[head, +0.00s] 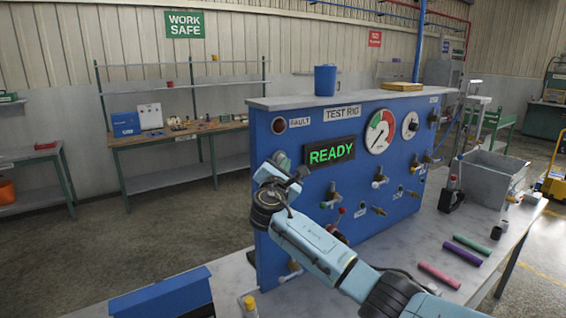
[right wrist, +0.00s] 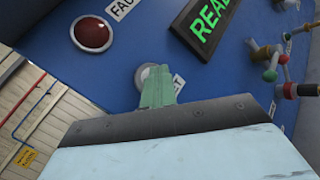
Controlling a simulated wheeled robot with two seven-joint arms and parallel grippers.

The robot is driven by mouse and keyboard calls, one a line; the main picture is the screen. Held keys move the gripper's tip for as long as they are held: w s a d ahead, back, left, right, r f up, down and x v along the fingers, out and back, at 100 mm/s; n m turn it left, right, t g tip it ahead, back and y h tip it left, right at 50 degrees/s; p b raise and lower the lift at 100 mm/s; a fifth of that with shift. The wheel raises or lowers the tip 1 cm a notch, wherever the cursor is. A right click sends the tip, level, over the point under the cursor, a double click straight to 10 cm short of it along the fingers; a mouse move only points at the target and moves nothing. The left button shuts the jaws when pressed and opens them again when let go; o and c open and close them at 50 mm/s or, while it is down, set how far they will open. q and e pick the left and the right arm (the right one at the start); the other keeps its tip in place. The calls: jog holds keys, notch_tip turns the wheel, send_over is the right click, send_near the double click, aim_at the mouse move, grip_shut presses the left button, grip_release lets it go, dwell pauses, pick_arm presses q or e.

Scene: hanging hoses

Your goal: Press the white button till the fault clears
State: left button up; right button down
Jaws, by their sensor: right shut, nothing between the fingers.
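The white button (right wrist: 143,71) is on the blue test rig panel (head: 340,190), below the fault lamp. In the right wrist view my right gripper (right wrist: 157,73) is shut and empty, its green fingertips over the button and hiding most of it. I cannot tell whether they touch it or whether it is pushed in. In the head view the right gripper (head: 285,170) is at the panel's left part. The fault lamp (head: 278,125) is dark red and looks unlit; it also shows in the right wrist view (right wrist: 92,34). The display (head: 331,152) reads READY in green. My left gripper is not in view.
Valves and hose fittings (head: 380,178) stick out of the panel to the right. Two gauges (head: 380,131) sit above them. A blue cup (head: 325,80) stands on top. Coloured hose pieces (head: 440,275) and a grey bin (head: 490,180) are on the table at right.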

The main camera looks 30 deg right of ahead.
dwell(0.9)
jog(key=shift+s+p, duration=0.85)
jog(key=shift+p, duration=0.05)
jog(key=s+p, duration=0.2)
jog(key=s, duration=0.1)
jog(key=s+p, duration=0.2)
jog(key=shift+d, duration=0.3)
